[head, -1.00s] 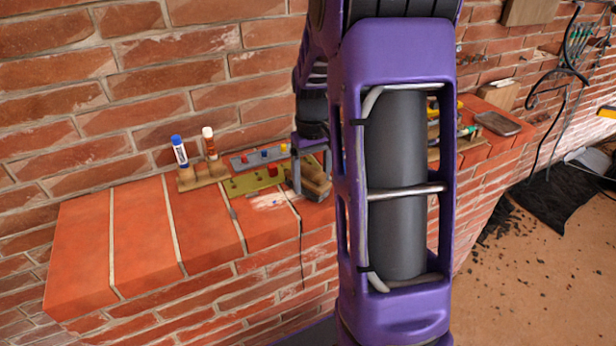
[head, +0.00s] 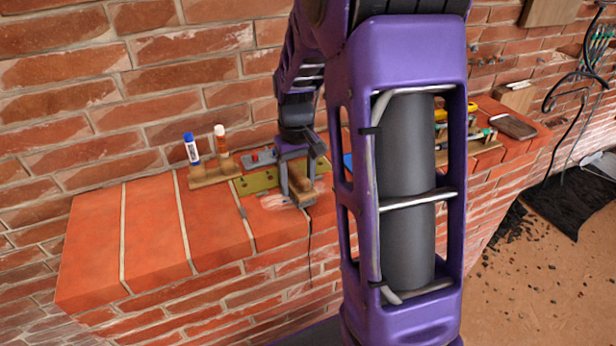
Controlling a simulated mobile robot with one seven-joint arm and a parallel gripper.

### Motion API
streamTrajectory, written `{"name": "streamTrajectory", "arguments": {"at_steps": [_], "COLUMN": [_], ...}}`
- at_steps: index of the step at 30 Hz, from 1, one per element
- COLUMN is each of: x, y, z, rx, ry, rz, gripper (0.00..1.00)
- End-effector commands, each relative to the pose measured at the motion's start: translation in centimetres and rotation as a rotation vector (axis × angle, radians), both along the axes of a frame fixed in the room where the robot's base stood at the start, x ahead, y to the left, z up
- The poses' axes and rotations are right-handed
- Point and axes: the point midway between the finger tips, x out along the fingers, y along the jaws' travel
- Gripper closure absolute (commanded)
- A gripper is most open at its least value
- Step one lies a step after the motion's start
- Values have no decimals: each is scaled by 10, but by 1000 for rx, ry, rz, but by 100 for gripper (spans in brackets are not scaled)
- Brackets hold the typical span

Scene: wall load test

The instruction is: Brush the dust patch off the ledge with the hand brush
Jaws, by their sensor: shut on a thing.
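My gripper (head: 298,194) hangs over the brick ledge (head: 152,225) with its fingers pointing down. It is shut on the hand brush (head: 322,190), a brown wooden block low over the ledge top; whether it touches the bricks I cannot tell. The dust patch (head: 273,202) is a pale smear near the ledge's front edge, just left of the brush. The gripper and brush may hide part of it.
A wooden holder (head: 209,175) with a blue-capped tube (head: 191,149) and a white-capped tube (head: 221,138) stands left. An olive strip (head: 254,181) lies behind the dust. My arm hides the ledge's middle. The ledge's left end is clear.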

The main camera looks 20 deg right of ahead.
Motion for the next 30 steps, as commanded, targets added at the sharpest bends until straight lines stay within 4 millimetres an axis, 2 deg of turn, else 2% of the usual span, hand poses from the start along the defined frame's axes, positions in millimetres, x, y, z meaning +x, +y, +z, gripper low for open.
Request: {"name": "streamTrajectory", "arguments": {"at_steps": [7,16,23,30], "x": [0,0,-1,-1], "y": [9,36,44,62], "z": [0,-3,-4,-4], "rx": [1,1,1,2], "ry": [0,2,2,3], "rz": [2,4,2,5], "gripper": [100,100,100,100]}}
